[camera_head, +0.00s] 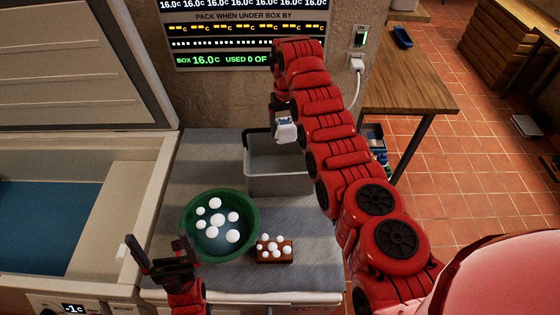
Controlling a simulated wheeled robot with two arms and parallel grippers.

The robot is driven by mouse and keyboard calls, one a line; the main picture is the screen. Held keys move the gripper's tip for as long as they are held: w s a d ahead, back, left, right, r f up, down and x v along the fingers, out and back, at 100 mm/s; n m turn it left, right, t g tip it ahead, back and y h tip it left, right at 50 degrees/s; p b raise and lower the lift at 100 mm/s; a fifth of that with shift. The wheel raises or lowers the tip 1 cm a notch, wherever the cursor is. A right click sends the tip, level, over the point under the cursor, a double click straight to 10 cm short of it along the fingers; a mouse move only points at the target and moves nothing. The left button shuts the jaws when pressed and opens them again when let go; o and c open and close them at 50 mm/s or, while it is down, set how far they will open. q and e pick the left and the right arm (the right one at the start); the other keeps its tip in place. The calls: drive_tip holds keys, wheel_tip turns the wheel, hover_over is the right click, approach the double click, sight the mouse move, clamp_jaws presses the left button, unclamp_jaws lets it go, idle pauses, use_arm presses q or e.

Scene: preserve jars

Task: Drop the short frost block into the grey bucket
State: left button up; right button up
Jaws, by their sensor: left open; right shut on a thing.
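My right gripper (283,117) hangs over the left part of the grey bucket (272,184). It is shut on a small white block with a bluish patch (286,131), which looks like the short frost block. The block is apart from the bucket's floor, and its exact height above the rim is hard to tell. The bucket stands upright on the grey ribbed mat, partly hidden by my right arm. My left gripper (161,257) is open and empty at the lower left, beside the green bowl.
A green bowl (188,232) holds several white balls. A small brown block or tray (262,257) with several white balls lies right of it. An open chest freezer (100,225) is at left. A wooden table (412,82) stands at right. The grey mat (208,160) is clear behind the bowl.

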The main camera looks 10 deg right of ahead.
drive_tip(key=shift+f, duration=0.45)
drive_tip(key=shift+d+f, duration=0.1)
drive_tip(key=shift+f, duration=0.25)
drive_tip(key=o, duration=1.3)
drive_tip(key=shift+r, duration=0.1)
